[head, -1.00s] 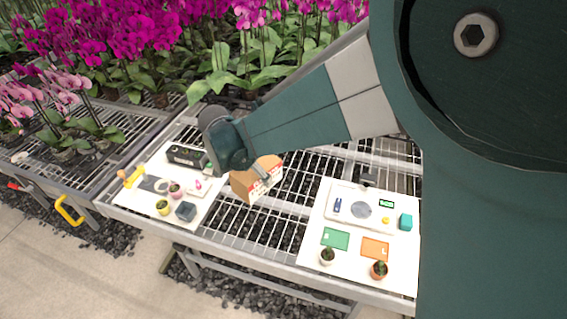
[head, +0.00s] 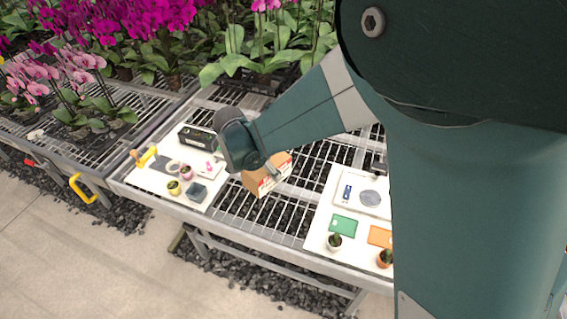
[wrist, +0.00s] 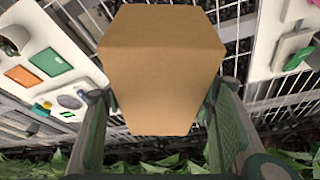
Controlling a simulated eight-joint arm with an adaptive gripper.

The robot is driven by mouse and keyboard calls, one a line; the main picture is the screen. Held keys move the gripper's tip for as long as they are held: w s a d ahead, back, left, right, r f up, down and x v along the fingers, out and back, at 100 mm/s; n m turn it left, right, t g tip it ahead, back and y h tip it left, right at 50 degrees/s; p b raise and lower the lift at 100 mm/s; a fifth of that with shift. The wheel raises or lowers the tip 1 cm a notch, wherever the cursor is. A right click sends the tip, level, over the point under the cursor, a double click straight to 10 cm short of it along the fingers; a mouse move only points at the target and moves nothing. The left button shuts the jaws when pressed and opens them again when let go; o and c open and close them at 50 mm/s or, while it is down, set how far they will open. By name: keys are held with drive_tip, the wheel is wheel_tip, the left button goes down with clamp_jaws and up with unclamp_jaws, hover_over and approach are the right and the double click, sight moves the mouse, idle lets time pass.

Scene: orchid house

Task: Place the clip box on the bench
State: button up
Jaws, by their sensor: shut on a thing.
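The clip box, a brown cardboard box (head: 266,177) with a red and white label on its side, is held over the bare slatted bench (head: 250,225) between two white boards. My gripper (head: 268,163) is shut on it. In the wrist view the box (wrist: 160,75) fills the middle, with the green fingers of my gripper (wrist: 160,105) on either side of it. The box looks tilted in the head view. I cannot tell whether its underside touches the slats.
The left board (head: 150,180) holds a black case (head: 197,138), small pots and a dark grey block (head: 196,192). The right board (head: 318,235) holds a white tray, green and orange cards and small cactus pots. Orchids stand behind. Bare slats lie between the boards.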

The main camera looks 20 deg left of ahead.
sight(255, 171)
drive_tip(key=shift+f+b, duration=0.55)
drive_tip(key=shift+f, duration=2.45)
drive_tip(key=shift+f+b, duration=0.4)
drive_tip(key=shift+f, duration=1.45)
drive_tip(key=shift+f, duration=0.15)
drive_tip(key=o, duration=1.1)
drive_tip(key=shift+c, duration=0.2)
drive_tip(key=p+v, duration=0.2)
drive_tip(key=v, duration=1)
drive_tip(key=shift+w+d+r, duration=0.1)
drive_tip(key=shift+r, duration=0.1)
